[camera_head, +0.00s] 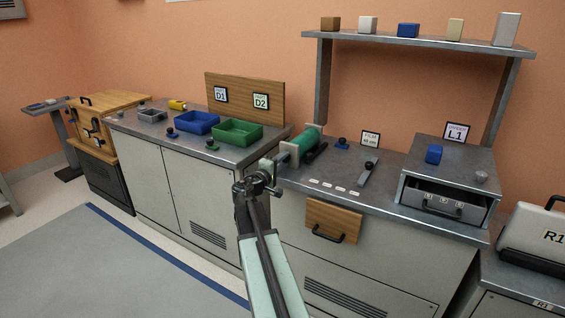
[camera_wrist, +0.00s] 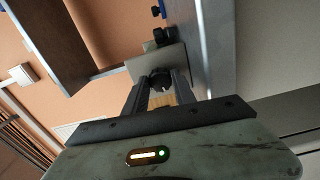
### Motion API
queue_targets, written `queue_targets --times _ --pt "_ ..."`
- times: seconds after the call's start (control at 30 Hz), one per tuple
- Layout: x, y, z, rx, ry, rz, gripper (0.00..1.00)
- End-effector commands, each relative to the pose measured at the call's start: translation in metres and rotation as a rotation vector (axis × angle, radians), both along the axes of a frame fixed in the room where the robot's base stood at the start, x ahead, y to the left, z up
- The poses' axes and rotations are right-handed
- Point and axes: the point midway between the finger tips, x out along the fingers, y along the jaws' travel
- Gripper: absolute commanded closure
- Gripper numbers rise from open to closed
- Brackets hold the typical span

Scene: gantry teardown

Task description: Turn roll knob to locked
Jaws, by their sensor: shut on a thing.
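The green roll (camera_head: 303,144) lies in a grey end bracket (camera_head: 285,155) at the front edge of the counter. My gripper (camera_head: 268,178) is at the front of this bracket. In the wrist view my gripper (camera_wrist: 161,86) has its two fingers on either side of a dark knob (camera_wrist: 160,76), in front of a pale grey plate (camera_wrist: 150,62). The fingers are shut on this roll knob. In the head view my gripper largely hides the knob, and I cannot read its angle or any lock mark.
A wooden drawer front (camera_head: 332,221) with a dark handle is below the counter to the right. A green tray (camera_head: 238,132) and a blue tray (camera_head: 197,123) stand to the left. A grey drawer unit (camera_head: 449,181) is at the right. The floor in front is clear.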

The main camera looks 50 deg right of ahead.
Motion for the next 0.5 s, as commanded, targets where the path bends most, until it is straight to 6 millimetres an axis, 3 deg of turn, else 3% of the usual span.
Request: queue_targets --times 0.5 --pt "-0.0002 0.0015 -0.0019 0.054 -0.204 0.000 1.00"
